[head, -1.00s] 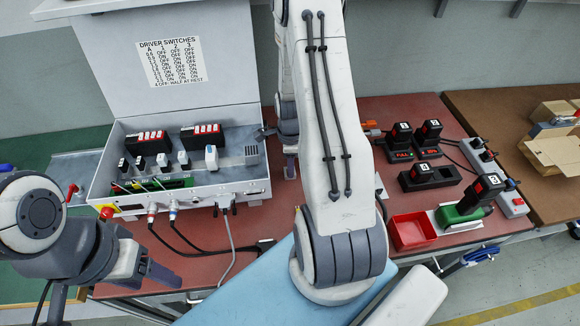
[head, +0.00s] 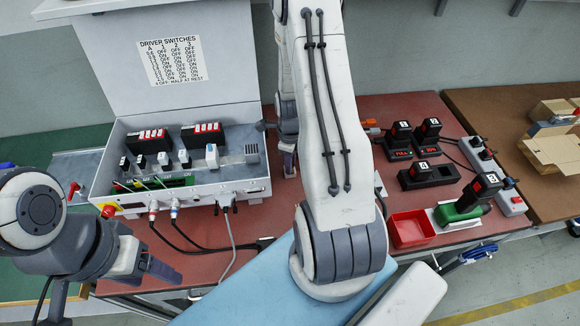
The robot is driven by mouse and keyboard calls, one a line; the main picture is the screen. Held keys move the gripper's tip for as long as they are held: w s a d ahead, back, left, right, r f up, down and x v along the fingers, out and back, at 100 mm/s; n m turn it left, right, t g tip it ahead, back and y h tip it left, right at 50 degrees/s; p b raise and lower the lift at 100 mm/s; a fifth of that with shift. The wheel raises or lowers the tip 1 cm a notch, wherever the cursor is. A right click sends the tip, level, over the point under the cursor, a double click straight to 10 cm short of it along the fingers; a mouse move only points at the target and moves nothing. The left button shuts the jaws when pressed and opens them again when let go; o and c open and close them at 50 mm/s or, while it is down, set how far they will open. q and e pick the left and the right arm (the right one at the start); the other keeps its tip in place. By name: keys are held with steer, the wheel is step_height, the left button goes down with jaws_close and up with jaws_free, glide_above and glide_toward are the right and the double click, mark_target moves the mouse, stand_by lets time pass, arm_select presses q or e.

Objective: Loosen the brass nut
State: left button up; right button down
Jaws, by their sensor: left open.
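I cannot make out a brass nut in the head view. The open grey control box (head: 240,186) stands on the red bench at the left, with cable connectors (head: 174,206) along its front face. My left gripper (head: 160,272) is open and empty in front of the box, apart from it. My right arm crosses the middle of the view. Part of my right gripper (head: 289,164) shows just right of the box, mostly hidden by the arm, so its jaws cannot be judged. A green-bodied driver (head: 452,214) lies at the right with a black battery block on it.
A red tray (head: 411,229) sits beside the driver. Black cables hang from the box front. Cardboard boxes (head: 556,150) are on the brown table at far right.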

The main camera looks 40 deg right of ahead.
steer(key=n, duration=0.3)
steer(key=shift+p, duration=0.3)
steer(key=n, duration=0.5)
steer(key=shift+p, duration=0.3)
steer(key=shift+n, duration=1)
steer(key=n+p, duration=0.1)
steer(key=n, duration=0.8)
steer(key=shift+n, duration=0.4)
steer(key=n, duration=0.2)
steer(key=shift+n+p, duration=0.3)
steer(key=shift+p, duration=0.05)
steer(key=n, duration=0.4)
steer(key=shift+n, duration=0.3)
steer(key=n, duration=0.2)
steer(key=shift+w+n+p, duration=0.1)
steer(key=shift+n+p, duration=0.2)
steer(key=shift+n, duration=0.1)
steer(key=c, duration=1)
jaws_free()
